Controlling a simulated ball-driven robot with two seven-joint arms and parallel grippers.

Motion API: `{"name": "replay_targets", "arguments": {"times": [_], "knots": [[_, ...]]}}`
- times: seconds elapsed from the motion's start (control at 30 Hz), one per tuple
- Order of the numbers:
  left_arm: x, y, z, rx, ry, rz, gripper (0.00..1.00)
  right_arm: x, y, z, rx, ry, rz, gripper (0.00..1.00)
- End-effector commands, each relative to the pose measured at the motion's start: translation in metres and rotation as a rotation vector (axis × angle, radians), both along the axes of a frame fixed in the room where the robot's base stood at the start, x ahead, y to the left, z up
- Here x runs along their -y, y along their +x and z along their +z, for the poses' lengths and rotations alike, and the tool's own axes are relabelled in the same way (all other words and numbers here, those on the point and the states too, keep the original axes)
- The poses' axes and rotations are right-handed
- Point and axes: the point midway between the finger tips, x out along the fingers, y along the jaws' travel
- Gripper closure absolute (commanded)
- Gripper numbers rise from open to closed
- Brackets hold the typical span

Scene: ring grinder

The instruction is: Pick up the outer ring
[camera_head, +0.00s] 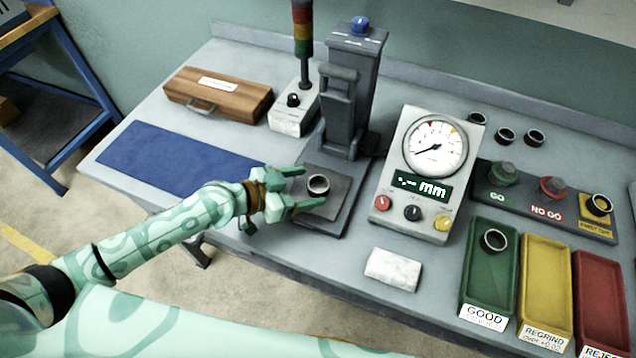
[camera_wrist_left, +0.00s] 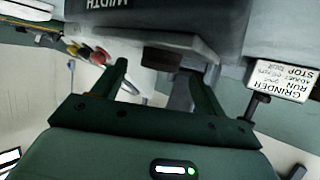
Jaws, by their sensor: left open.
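A dark ring (camera_head: 318,185) with a pale inner wall sits on the dark base plate (camera_head: 338,222) of the grey measuring stand (camera_head: 345,95) in the head view. My left gripper (camera_head: 311,187) is open, with one finger on each side of the ring near the tips. I cannot tell whether either finger touches it. In the left wrist view both open fingers (camera_wrist_left: 158,76) show, with the stand close ahead; the ring cannot be made out there. My right gripper is not in view.
A dial gauge box (camera_head: 419,175) stands right of the plate. Another ring (camera_head: 494,240) lies in the green GOOD tray (camera_head: 487,285), beside yellow and red trays. Several rings lie at the back right. A wooden case (camera_head: 217,94) and bare blue mat (camera_head: 180,158) are left.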

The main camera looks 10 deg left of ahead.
Motion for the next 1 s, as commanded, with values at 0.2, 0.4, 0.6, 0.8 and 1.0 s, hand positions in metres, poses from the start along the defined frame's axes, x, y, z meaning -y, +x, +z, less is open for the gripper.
{"name": "replay_targets", "arguments": {"times": [0.2, 0.4, 0.6, 0.8, 1.0], "knots": [[0.017, 0.014, -0.009, 0.001, -0.001, 0.0, 0.27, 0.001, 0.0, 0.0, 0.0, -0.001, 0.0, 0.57], [0.017, 0.014, -0.009, 0.001, 0.001, 0.0, 0.27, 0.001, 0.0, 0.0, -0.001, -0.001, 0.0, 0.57], [0.017, 0.014, -0.009, 0.0, 0.0, 0.0, 0.79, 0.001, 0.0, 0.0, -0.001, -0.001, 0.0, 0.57], [0.017, 0.014, -0.009, 0.001, -0.001, 0.001, 0.83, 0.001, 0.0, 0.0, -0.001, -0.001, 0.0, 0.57], [0.017, 0.014, 0.0, 0.002, 0.001, 0.0, 0.83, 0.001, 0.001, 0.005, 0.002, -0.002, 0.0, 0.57]]}}
